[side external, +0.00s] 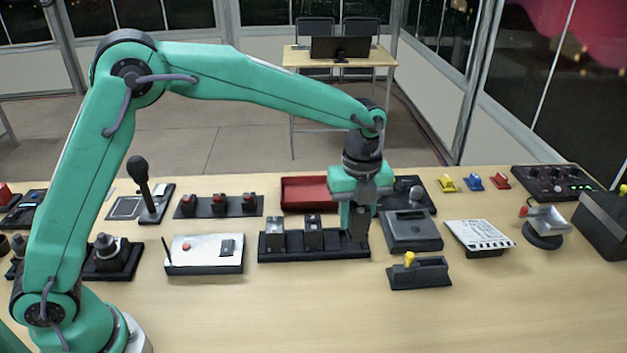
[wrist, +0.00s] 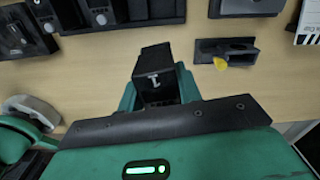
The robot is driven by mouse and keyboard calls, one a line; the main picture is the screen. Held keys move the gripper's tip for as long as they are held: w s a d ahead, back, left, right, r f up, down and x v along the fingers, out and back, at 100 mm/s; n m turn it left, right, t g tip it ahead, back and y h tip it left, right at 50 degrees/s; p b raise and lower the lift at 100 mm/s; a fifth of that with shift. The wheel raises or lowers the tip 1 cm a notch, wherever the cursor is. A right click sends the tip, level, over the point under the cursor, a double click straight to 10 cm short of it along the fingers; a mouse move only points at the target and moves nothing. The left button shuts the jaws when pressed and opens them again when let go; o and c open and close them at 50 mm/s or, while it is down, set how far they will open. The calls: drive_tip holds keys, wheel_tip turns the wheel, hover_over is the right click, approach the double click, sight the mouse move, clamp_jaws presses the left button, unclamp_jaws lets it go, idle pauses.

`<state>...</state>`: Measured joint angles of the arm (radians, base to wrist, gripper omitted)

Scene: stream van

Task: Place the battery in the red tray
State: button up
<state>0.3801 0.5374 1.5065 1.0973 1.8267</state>
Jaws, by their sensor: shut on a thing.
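My gripper (side external: 358,218) is above the right end of the black rack (side external: 285,257). It is shut on a dark battery (wrist: 157,75), which shows between its green fingers in the wrist view. In the side view the battery's lower end overlaps the rack, so its exact height is unclear. Two similar batteries, one in the middle (side external: 313,231) and one at the left (side external: 275,236), stand in the rack. The red tray (side external: 305,192) lies behind the rack, left of my gripper. It looks empty, and its right end is close behind my gripper.
A grey dock (side external: 412,232) stands right of the rack, with a yellow-lever box (side external: 418,272) in front of it. A white panel box (side external: 205,254) is at the left. A red-button strip (side external: 218,206) is left of the tray. The front of the table is clear.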

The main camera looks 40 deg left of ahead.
drive_tip(key=w+a+n, duration=0.4)
drive_tip(key=a, duration=0.4)
drive_tip(key=w+a+n, duration=0.3)
drive_tip(key=a, duration=0.5)
hover_over(298, 195)
wheel_tip(298, 195, down, 7)
drive_tip(key=shift+r, duration=0.1)
drive_tip(key=shift+f, duration=2)
drive_tip(key=shift+f, duration=0.15)
drive_tip(key=o, duration=1.2)
